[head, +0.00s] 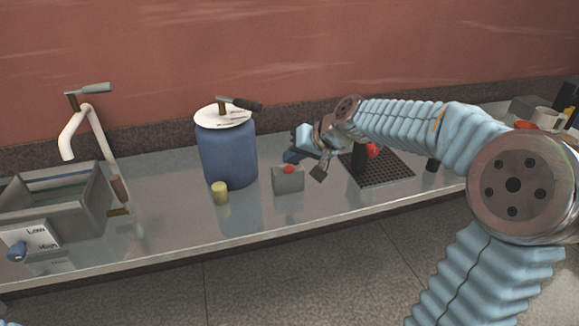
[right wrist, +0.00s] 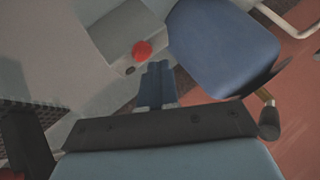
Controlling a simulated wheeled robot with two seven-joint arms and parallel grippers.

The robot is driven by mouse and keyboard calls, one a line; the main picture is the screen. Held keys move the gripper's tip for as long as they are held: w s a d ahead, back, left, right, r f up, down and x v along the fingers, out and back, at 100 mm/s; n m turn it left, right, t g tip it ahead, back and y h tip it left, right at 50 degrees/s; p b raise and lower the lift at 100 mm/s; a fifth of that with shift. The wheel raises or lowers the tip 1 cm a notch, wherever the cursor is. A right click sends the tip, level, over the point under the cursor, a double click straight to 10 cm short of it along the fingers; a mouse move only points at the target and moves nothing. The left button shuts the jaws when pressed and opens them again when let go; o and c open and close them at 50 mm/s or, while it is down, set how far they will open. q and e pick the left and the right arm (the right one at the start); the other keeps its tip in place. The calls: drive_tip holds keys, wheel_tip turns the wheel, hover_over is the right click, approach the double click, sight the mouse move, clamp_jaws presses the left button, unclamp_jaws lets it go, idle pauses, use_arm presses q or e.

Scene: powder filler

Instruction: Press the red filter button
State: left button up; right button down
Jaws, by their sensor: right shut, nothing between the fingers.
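In the right wrist view the shut blue fingers (right wrist: 157,70) point toward the red button (right wrist: 141,50) and the grey box (right wrist: 118,34). The fingertips look close to the button and slightly to one side. I cannot tell whether they touch it. My left gripper is not in view.
A blue canister (head: 228,160) with a white lid and dark handle stands left of the box. A small yellow cylinder (head: 220,193) stands in front of it. A black grate (head: 388,172) lies to the right.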

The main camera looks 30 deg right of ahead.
sight(293, 169)
wheel_tip(293, 169, up, 6)
drive_tip(key=p, duration=0.4)
drive_tip(key=shift+p, duration=0.3)
